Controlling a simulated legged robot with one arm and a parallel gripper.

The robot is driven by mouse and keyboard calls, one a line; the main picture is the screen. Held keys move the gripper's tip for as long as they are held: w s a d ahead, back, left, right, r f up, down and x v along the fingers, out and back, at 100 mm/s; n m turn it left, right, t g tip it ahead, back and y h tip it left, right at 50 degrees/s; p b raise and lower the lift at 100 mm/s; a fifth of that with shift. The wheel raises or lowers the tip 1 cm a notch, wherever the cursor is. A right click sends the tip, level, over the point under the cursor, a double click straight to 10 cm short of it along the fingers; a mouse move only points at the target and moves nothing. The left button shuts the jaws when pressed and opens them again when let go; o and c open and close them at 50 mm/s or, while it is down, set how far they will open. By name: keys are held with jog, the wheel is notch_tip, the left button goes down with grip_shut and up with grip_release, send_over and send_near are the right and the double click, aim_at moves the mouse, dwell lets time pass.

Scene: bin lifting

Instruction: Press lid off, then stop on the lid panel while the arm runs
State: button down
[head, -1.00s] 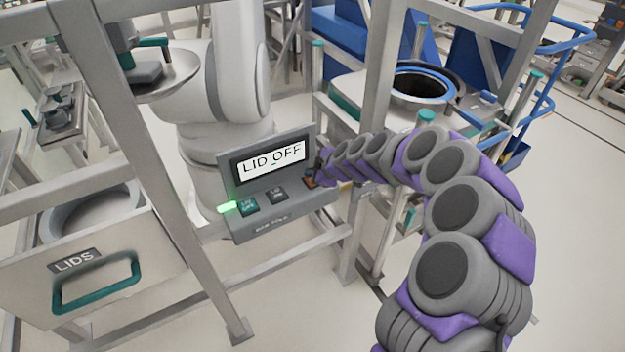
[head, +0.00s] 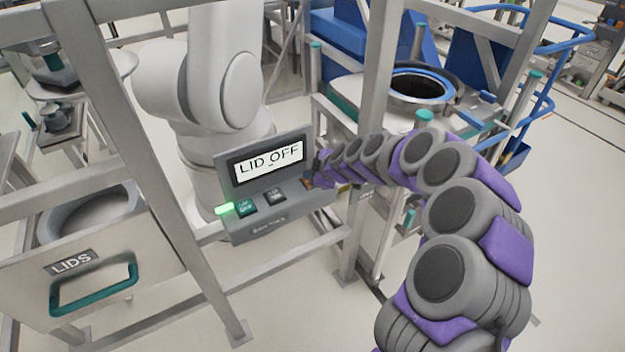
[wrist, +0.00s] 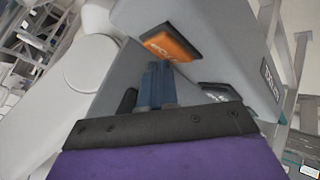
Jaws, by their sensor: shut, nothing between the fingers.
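The lid panel (head: 262,228) is a grey box with a screen (head: 268,162) reading "LID OFF". A green light (head: 224,209) glows at its left edge. Below the screen are a teal button (head: 246,208), a dark grey button (head: 275,196) and, at the right, an orange button (head: 308,183). The orange button also shows large in the wrist view (wrist: 172,45), its lettering hard to read. My gripper (wrist: 157,68) is shut and empty, its blue fingertips right at the orange button's near edge. I cannot tell whether they touch it. In the head view my arm partly hides that end.
A white robot arm (head: 213,75) stands behind the panel, with a round metal plate (head: 95,80) at the upper left. Metal frame posts (head: 377,110) surround the panel. A LIDS drawer (head: 110,290) is at lower left, an open round bin (head: 420,87) at upper right.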

jog(key=shift+a+f, duration=0.15)
jog(key=shift+a, duration=0.05)
jog(key=shift+a+f, duration=0.1)
jog(key=shift+a, duration=0.15)
jog(key=shift+d, duration=0.2)
jog(key=shift+d+r+b, duration=0.5)
jog(key=shift+d+r, duration=0.1)
jog(key=shift+r, duration=0.35)
jog(key=shift+w+r, duration=0.1)
jog(key=shift+r, duration=2.4)
